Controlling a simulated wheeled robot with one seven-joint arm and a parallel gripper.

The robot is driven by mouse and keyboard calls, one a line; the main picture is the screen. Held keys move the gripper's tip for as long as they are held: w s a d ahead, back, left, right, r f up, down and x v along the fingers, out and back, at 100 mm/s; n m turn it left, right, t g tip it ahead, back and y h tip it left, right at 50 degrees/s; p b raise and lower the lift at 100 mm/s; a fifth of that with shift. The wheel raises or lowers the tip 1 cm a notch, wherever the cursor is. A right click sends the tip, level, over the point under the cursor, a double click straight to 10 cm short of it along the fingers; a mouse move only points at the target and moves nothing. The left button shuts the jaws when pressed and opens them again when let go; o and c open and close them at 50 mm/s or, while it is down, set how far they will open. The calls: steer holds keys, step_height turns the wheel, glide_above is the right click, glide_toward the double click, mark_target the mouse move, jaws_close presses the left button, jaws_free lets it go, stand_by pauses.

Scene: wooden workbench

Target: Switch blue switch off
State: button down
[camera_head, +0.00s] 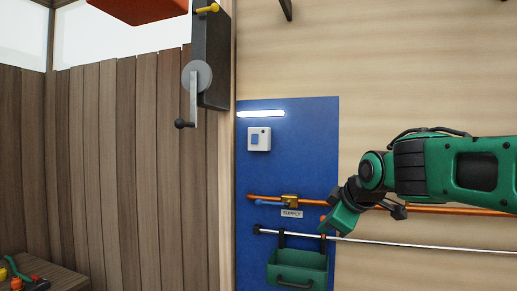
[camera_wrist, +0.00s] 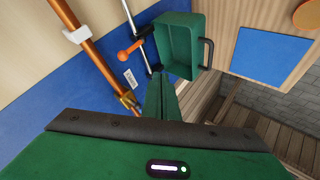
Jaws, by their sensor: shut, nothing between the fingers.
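I cannot tell the rocker's tilt. My gripper (camera_head: 330,229) is green and hangs below and to the right of the switch, apart from it, near the panel's right edge. In the wrist view its fingers (camera_wrist: 161,95) are together and empty. The switch does not show in the wrist view.
Copper pipe (camera_head: 265,198) with a brass valve (camera_head: 290,200) and a supply label (camera_head: 291,213) runs below the switch. A metal rail (camera_head: 400,243) carries a green bin (camera_head: 298,272). A grey crank (camera_head: 196,77) stands left. The panel between switch and pipe is clear.

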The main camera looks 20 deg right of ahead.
steer(key=w+a+r+n+t+y, duration=0.1)
steer(key=w+a+r+n+t, duration=0.1)
steer(key=r, duration=0.5)
steer(key=w+a+r+n+t+y, duration=0.1)
steer(key=w+a+r+n+t, duration=0.1)
steer(key=a+r, duration=0.4)
steer(key=w+a+r+n+t+y, duration=0.1)
steer(key=w+a+r+n+t, duration=0.1)
steer(key=r+n, duration=0.4)
step_height(320, 180, up, 3)
steer(key=shift+w+a+r, duration=0.2)
steer(key=shift+w+a, duration=0.5)
steer(key=shift+a, duration=0.25)
steer(key=shift+w, duration=0.1)
glide_toward(255, 141)
steer(key=w+a+f, duration=0.1)
steer(key=w+a, duration=0.2)
steer(key=shift+w+d+f, duration=0.45)
steer(key=shift+w+d, duration=0.1)
steer(key=shift+w, duration=0.15)
steer(key=shift+w+d+f, duration=0.1)
steer(key=shift+w+d, duration=0.35)
steer(key=shift+w, duration=0.15)
